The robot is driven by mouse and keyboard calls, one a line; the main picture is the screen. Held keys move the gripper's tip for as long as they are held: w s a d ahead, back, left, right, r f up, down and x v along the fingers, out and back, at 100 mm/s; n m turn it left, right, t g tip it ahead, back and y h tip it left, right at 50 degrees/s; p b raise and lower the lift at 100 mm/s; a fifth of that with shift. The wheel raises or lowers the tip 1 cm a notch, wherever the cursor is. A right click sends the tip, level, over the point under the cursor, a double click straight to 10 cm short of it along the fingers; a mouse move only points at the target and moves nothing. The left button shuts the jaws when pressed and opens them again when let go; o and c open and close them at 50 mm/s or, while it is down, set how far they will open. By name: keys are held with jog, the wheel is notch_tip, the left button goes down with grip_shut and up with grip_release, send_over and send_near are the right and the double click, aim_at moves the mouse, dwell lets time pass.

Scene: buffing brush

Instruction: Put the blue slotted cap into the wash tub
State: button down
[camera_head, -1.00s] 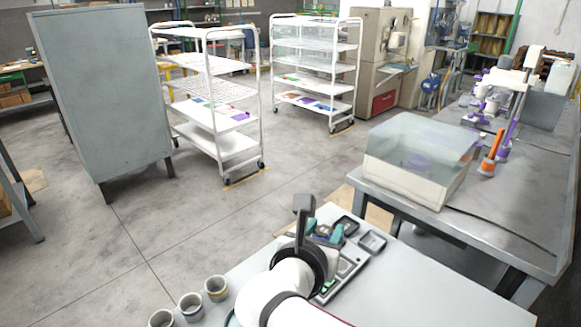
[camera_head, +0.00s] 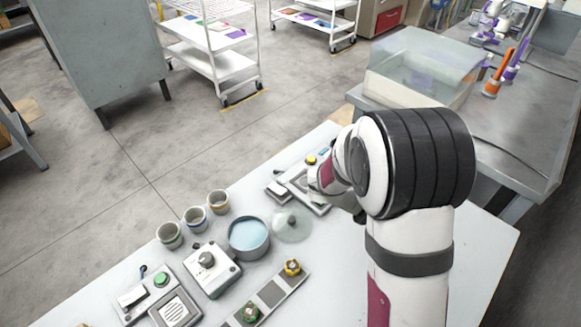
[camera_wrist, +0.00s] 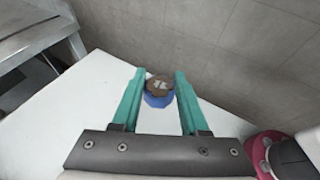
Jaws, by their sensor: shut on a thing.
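The blue slotted cap (camera_wrist: 158,101) is between the green fingertips of my gripper (camera_wrist: 160,82) in the wrist view. The fingers are shut on it. Its top looks brown-grey with pale marks, and the blue shows on the near side. In the head view my arm hides the gripper and the cap. The wash tub, a round grey vessel with light blue liquid (camera_head: 248,236), stands in the middle of the white table, left of my arm. The tub is not in the wrist view.
A clear round lid (camera_head: 292,225) lies right of the tub. Three ringed cups (camera_head: 195,219) stand behind it to the left. A knob box (camera_head: 211,268), a button panel (camera_head: 160,293) and a knob strip (camera_head: 272,294) are nearer. A tray (camera_head: 300,186) is partly behind my arm.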

jog(key=s+a+f+m+g+y, duration=0.3)
jog(key=s+f+m+g+y, duration=0.7)
jog(key=m+y, duration=0.65)
jog(key=m+t+y, duration=0.9)
jog(key=m+t, duration=1)
jog(key=m, duration=0.1)
send_over(327, 295)
jog(key=f, duration=0.5)
jog(key=shift+s+d+f, duration=0.15)
jog(key=shift+d+f, duration=0.05)
jog(key=shift+d, duration=0.15)
jog(key=shift+w+a+f, duration=0.1)
jog(key=shift+a+f, duration=0.05)
jog(key=shift+f, duration=1)
jog(key=shift+w+a+f, duration=0.1)
jog(key=shift+a+f, duration=0.05)
jog(key=shift+f, duration=0.95)
jog(key=shift+c, duration=2.1)
grip_release()
